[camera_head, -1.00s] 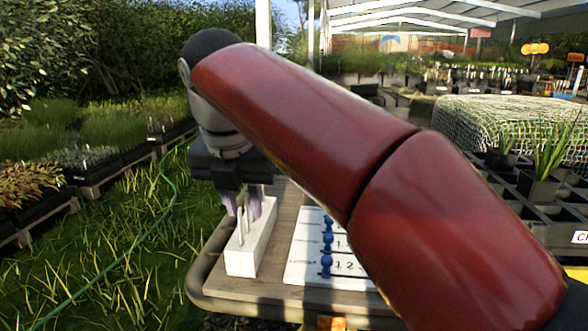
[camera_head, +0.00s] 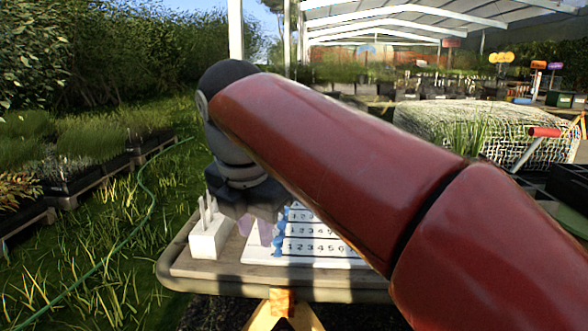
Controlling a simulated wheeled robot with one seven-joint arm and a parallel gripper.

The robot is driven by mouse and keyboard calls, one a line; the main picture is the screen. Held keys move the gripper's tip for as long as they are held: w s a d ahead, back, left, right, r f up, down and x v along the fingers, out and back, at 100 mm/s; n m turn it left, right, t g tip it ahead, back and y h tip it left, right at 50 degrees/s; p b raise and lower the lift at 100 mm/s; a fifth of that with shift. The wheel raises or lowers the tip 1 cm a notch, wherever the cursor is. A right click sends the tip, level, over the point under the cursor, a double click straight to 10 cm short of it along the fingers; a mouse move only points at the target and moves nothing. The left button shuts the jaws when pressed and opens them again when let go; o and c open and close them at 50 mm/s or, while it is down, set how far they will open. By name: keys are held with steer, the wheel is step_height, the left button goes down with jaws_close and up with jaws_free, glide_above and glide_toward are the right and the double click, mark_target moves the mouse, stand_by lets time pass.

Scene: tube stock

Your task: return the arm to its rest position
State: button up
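My red arm crosses the camera_head view from lower right to upper left. My gripper (camera_head: 256,229) points down over the table at the left edge of a white numbered board (camera_head: 325,246). Its two pale purple fingers look apart, with nothing seen between them. A white block (camera_head: 209,240) with several thin upright white pieces stands just left of the gripper. Blue pieces (camera_head: 280,236) show at the board's left side, partly behind the fingers. My arm hides the right part of the board and table. I cannot tell how high the fingertips are.
The table (camera_head: 215,275) has a rounded front edge and an orange-and-wood trestle (camera_head: 282,302) under it. A green hose (camera_head: 145,215) lies on the grass at left, beside plant trays (camera_head: 95,180). A net-covered stack (camera_head: 490,130) stands at right.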

steer(key=s+d+f+m+t, duration=0.1)
steer(key=s+d+f+m, duration=0.5)
steer(key=m, duration=0.9)
steer(key=s+d+f+m+t, duration=0.1)
steer(key=s+d+f+m, duration=0.6)
steer(key=d+f+m, duration=0.6)
steer(key=shift+d+m, duration=0.9)
steer(key=shift+d, duration=0.2)
